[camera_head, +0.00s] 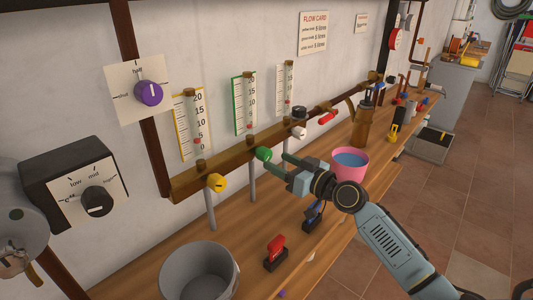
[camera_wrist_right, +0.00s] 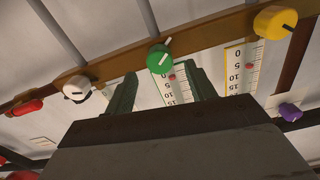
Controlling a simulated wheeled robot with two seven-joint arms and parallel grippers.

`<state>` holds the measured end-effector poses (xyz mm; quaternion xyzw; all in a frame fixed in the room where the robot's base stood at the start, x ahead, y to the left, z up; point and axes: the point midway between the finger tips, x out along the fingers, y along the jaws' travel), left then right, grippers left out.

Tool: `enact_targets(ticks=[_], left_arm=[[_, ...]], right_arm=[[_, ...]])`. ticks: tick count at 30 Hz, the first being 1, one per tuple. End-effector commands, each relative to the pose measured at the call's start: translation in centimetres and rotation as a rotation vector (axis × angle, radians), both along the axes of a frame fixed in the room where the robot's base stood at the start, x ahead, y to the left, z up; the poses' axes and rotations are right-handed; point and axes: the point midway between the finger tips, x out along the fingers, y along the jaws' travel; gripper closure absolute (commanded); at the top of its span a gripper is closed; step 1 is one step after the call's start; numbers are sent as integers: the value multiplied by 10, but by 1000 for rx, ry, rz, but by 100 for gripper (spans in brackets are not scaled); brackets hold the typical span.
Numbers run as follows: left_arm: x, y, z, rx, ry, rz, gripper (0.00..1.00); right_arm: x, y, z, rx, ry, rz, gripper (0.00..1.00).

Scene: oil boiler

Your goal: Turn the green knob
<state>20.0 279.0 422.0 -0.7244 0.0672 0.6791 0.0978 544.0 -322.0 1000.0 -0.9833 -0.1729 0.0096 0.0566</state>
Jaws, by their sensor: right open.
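My right gripper (camera_head: 279,165) is open and empty, just right of and in front of the green knob in the head view. In the right wrist view its two fingers (camera_wrist_right: 162,90) stand apart on either side below the knob, with the knob lying beyond the gap. I cannot tell whether a finger touches it. My left gripper is not in view.
A yellow knob (camera_head: 217,182) and a white knob (camera_head: 299,131) flank the green one on the rail (camera_head: 238,166). A pink bucket (camera_head: 348,164), a grey bucket (camera_head: 200,272) and a red-handled item (camera_head: 276,252) stand on the bench. A purple knob (camera_head: 149,93) is on the wall.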

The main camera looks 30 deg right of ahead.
Motion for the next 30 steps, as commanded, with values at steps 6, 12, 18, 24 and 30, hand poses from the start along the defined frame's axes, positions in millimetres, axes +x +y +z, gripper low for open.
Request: enact_targets(ticks=[6, 12, 18, 24, 30], left_arm=[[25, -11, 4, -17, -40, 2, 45], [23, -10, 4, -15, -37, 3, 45], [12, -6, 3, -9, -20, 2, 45], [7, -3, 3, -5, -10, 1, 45], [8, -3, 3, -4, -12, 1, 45]], right_arm=[[34, 12, 1, 1, -1, 0, 45], [49, 18, 0, 0, 0, 0, 45], [51, 19, -1, -1, 1, 0, 45], [51, 19, -1, 0, 1, 0, 54], [51, 19, -1, 0, 1, 0, 80]])
